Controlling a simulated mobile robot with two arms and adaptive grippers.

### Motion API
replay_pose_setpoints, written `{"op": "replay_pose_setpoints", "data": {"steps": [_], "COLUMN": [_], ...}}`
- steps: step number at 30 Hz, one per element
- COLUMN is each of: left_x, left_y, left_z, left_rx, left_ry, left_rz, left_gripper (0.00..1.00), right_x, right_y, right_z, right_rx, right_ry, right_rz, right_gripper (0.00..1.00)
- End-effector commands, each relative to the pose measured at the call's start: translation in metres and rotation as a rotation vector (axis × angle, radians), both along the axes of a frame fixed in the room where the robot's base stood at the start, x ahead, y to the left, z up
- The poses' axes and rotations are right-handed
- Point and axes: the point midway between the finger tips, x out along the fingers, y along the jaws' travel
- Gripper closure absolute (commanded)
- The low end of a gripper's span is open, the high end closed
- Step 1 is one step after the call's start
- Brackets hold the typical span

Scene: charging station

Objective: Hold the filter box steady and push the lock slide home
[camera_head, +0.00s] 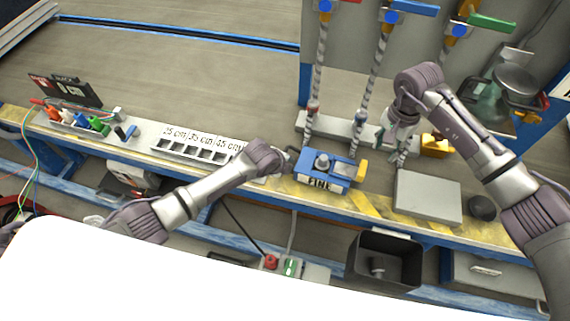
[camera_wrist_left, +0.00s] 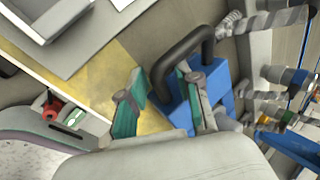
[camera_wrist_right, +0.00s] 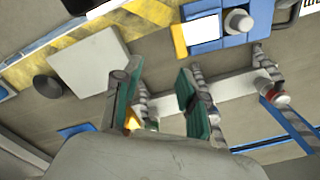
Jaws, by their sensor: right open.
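The blue filter box (camera_head: 316,168) sits on the bench edge, with a round grey knob on top and a yellow slide (camera_head: 362,170) sticking out at its right end. My left gripper (camera_head: 286,160) is at the box's left end. In the left wrist view its fingers (camera_wrist_left: 160,82) stand apart around one side of the black handle (camera_wrist_left: 183,50), and contact is unclear. My right gripper (camera_head: 386,138) is open and empty, behind and to the right of the box. In the right wrist view, the yellow slide (camera_wrist_right: 179,42) lies beyond the fingers (camera_wrist_right: 157,72).
A grey flat block (camera_head: 428,196) and a dark round piece (camera_head: 482,208) lie to the right. Twisted hoses (camera_head: 372,80) hang behind the box. A yellow piece (camera_head: 434,146) is near my right arm. A slotted length rack (camera_head: 195,147) stands left. A black bin (camera_head: 385,262) is below the edge.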

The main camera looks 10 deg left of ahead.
Motion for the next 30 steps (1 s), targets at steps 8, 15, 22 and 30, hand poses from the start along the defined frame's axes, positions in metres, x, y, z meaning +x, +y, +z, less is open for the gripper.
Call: {"op": "replay_pose_setpoints", "data": {"steps": [8,15,22,30], "left_x": [0.000,0.000,0.000,0.000], "left_y": [0.001,0.001,0.001,0.002], "left_z": [0.000,0.000,0.000,0.000], "left_rx": [0.001,0.001,0.001,0.003], "left_ry": [0.001,0.001,0.001,0.000], "left_rz": [0.001,0.002,0.002,0.002], "left_gripper": [1.00,1.00,1.00,1.00], "right_x": [0.000,0.001,0.006,0.000], "right_y": [0.000,0.000,0.001,0.001], "right_z": [0.000,-0.001,-0.020,-0.043], "right_rx": [0.000,-0.006,-0.058,-0.093], "right_ry": [0.000,-0.016,-0.146,-0.231], "right_rz": [0.000,0.028,0.323,0.617], "right_gripper": [0.58,0.80,1.00,1.00]}}
